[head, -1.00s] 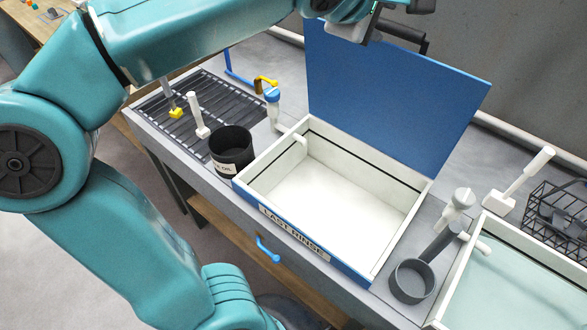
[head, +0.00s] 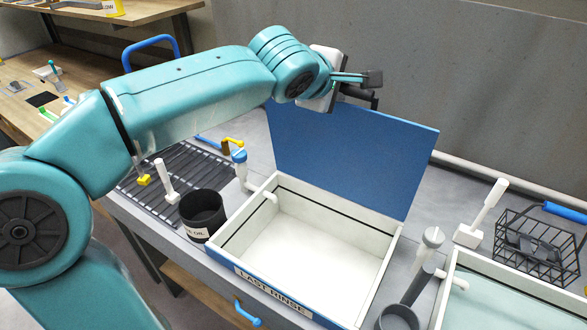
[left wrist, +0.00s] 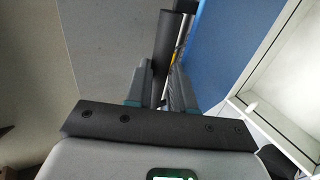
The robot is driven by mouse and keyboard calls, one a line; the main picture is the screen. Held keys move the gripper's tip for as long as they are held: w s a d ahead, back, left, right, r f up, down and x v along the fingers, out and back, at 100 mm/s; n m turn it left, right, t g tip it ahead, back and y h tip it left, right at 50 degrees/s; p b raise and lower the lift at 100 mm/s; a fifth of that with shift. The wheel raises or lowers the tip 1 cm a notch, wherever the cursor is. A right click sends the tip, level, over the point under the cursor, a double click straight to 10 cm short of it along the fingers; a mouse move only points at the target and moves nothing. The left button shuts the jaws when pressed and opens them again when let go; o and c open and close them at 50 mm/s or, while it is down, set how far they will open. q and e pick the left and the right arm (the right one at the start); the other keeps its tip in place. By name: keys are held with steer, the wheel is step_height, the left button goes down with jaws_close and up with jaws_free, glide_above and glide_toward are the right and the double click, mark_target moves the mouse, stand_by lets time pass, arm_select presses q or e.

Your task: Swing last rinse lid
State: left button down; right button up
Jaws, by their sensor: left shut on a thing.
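The blue lid (head: 350,155) of the basin labelled LAST RINSE stands open, raised steeply along the basin's back edge. The white-walled basin (head: 236,240) below it is uncovered and looks empty. My left gripper (head: 368,80) is at the lid's top edge, shut on the dark lid handle (head: 366,97), which the fingers partly hide. In the left wrist view the dark handle bar (left wrist: 170,45) runs between the two fingers, with the blue lid (left wrist: 215,50) to the right. My right gripper is in neither view.
A black oil pot (head: 203,212) and a slatted rack (head: 195,165) are left of the basin. A grey dipper (head: 400,318), a white-handled tool (head: 480,215) and a wire basket (head: 535,245) are to the right. A grey wall (head: 480,90) rises behind the bench.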

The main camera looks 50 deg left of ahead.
arm_select(q)
steer(key=s+d+f+b, duration=0.2)
steer(key=s+b, duration=0.2)
steer(key=s, duration=0.2)
steer(key=shift+f, duration=0.4)
steer(key=s+d+f+b, duration=0.2)
steer(key=s+f+b, duration=0.1)
steer(key=s+b, duration=0.2)
steer(key=shift+s+f, duration=0.2)
steer(key=shift+s, duration=0.7)
